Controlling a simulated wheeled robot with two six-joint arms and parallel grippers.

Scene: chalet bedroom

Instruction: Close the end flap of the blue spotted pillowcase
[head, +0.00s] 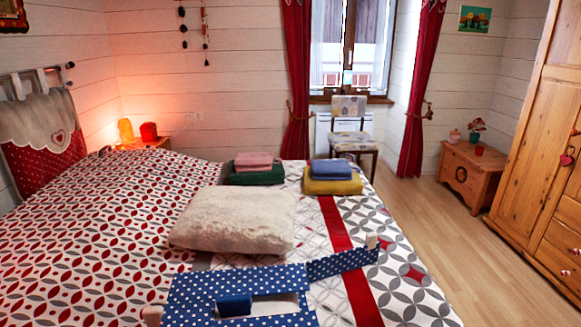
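The blue pillowcase with white spots (185,298) lies on the bed at the bottom of the head view, its near side cut off by the frame. A spotted strip (343,263), which looks like the end flap, sticks out to the right, away from the main part. A small beige tab (372,241) is at the strip's far end. Another beige piece (152,316) is at the case's left edge. A plain darker blue piece (234,305) shows in a pale rectangular gap in the middle. Neither gripper shows in the head view.
A cream fluffy cushion (235,219) lies just behind the pillowcase. Folded cloths in pink and green (254,177) and in blue and yellow (333,186) are stacked farther back. The patterned bedspread (90,235) is clear at left. A wardrobe (540,150) stands at right.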

